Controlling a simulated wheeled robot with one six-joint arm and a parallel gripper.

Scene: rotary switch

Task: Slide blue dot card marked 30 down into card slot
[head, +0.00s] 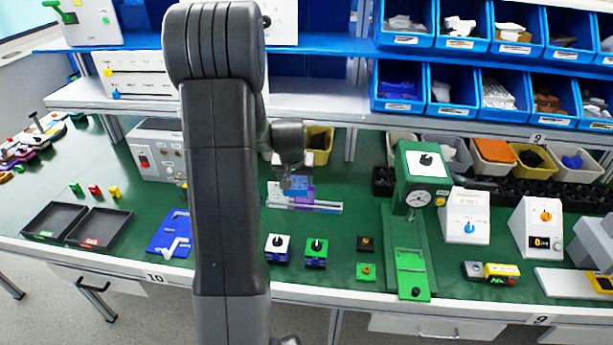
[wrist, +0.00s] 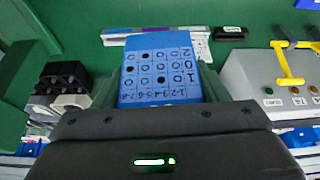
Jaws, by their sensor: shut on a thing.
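My gripper (head: 292,182) is shut on a blue card (wrist: 160,65) with rows of dark dots and open circles. The wrist view shows the card's face with small printed figures; I cannot make out a 30 on it. In the head view the blue card (head: 298,186) shows just below the gripper, partly hidden by it. A pale, long holder (head: 322,207) with a purple part lies on the green table under the card. It also shows behind the card in the wrist view (wrist: 202,45). I cannot tell whether the card touches it, and the slot opening is not clear.
My arm hides part of the table's left middle. Small switch blocks (head: 316,252) stand in front of the holder. A green press (head: 410,220) stands to the right. A grey box with a yellow handle (wrist: 285,80) is right of the card in the wrist view.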

